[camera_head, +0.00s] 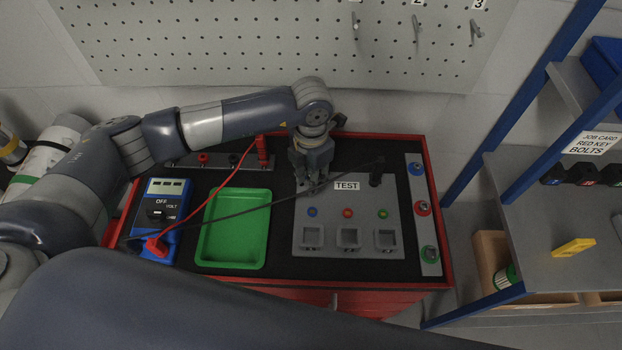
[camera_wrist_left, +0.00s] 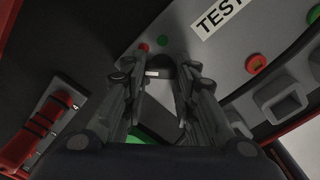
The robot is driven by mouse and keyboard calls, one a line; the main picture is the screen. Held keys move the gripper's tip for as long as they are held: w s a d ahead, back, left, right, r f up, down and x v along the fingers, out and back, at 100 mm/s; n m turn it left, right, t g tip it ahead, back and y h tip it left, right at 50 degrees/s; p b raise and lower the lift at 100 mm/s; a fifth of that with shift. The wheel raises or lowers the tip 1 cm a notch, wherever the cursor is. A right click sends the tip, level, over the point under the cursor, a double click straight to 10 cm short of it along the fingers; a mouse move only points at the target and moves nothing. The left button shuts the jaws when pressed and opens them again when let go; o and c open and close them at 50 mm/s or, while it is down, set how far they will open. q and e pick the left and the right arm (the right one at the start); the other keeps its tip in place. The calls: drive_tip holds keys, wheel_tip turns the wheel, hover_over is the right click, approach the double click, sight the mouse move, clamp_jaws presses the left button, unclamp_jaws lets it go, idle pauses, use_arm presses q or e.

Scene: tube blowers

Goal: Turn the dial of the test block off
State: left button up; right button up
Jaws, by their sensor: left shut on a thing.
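The grey test block (camera_head: 345,260) with its TEST label (camera_head: 346,186) lies on the right half of the black work mat. My left gripper (camera_head: 311,180) points down at the block's back left corner. In the left wrist view its fingers (camera_wrist_left: 160,85) are shut on the dark dial (camera_wrist_left: 160,72), which has a small white mark. A red dot and a green dot show on the block just beyond the dial in that view. In the head view the gripper hides the dial, and I cannot tell its setting. My right gripper is not in view.
A red probe (camera_head: 262,150) stands at the back. A green tray (camera_head: 233,250) lies left of the block. A strip with coloured buttons (camera_head: 422,222) is at right.

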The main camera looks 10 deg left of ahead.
use_arm(q)
drive_tip(key=n+b, duration=0.2)
drive_tip(key=n, duration=0.3)
drive_tip(key=shift+d+n, duration=0.1)
drive_tip(key=shift+n, duration=0.2)
drive_tip(key=shift+d+r+n+b, duration=0.15)
drive_tip(key=shift+n+b, duration=0.7)
drive_tip(key=shift+n, duration=1.15)
drive_tip(key=shift+w, duration=0.1)
drive_tip(key=o, duration=0.9)
drive_tip(key=shift+o, duration=0.7)
wheel_tip(320, 180, up, 12)
